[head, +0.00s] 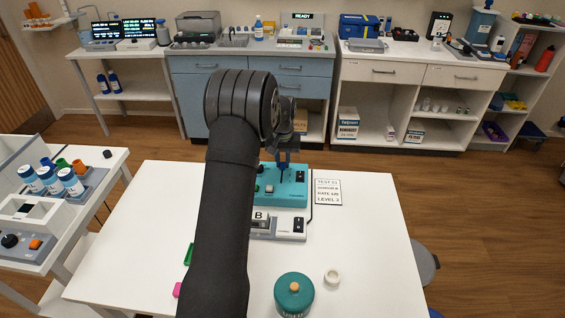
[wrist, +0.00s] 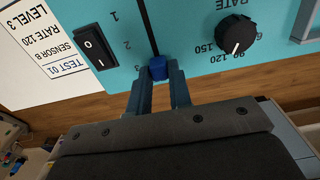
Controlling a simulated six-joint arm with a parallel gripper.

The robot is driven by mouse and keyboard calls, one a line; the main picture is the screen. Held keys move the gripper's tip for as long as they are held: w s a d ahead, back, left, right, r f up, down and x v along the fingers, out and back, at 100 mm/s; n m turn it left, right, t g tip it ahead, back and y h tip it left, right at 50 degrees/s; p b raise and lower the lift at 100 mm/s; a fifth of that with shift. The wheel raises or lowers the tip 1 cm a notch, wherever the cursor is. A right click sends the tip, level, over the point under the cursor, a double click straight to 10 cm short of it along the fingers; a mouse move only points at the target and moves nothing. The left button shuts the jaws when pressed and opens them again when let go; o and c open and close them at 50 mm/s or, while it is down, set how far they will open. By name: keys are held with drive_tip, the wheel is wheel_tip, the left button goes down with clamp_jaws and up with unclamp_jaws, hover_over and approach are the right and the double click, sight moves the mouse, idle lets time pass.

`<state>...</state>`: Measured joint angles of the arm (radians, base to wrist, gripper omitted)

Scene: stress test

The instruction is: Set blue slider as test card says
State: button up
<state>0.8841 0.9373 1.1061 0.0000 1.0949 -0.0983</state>
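The teal test device (head: 289,196) stands on the white table; its panel fills the upper wrist view (wrist: 190,25). The blue slider knob (wrist: 158,68) sits near the lower end of its dark slot, in that view, past the printed 1 and 2. My gripper (wrist: 159,76) has a finger on each side of the knob, with no clear gap; it looks shut on it. In the head view my gripper (head: 284,162) is over the device, partly hidden by my arm. The test card (head: 328,191) reads TEST 01, SENSOR B, RATE 120, LEVEL 3.
A black rocker switch (wrist: 95,47) and a black rate dial (wrist: 235,34) flank the slot. A white module marked B (head: 288,226) stands in front of the device. A teal lidded jar (head: 294,297) and a white ring (head: 332,276) are nearer. The table's right side is clear.

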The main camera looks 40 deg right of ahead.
drive_tip(key=o, duration=0.4)
drive_tip(key=shift+w+d, duration=0.1)
drive_tip(key=shift+w, duration=0.05)
drive_tip(key=shift+c, duration=0.2)
drive_tip(key=shift+r, duration=0.1)
wheel_tip(320, 180, up, 17)
drive_tip(key=shift+r, duration=0.1)
wheel_tip(320, 180, down, 18)
drive_tip(key=shift+r, duration=0.2)
idle(0.5)
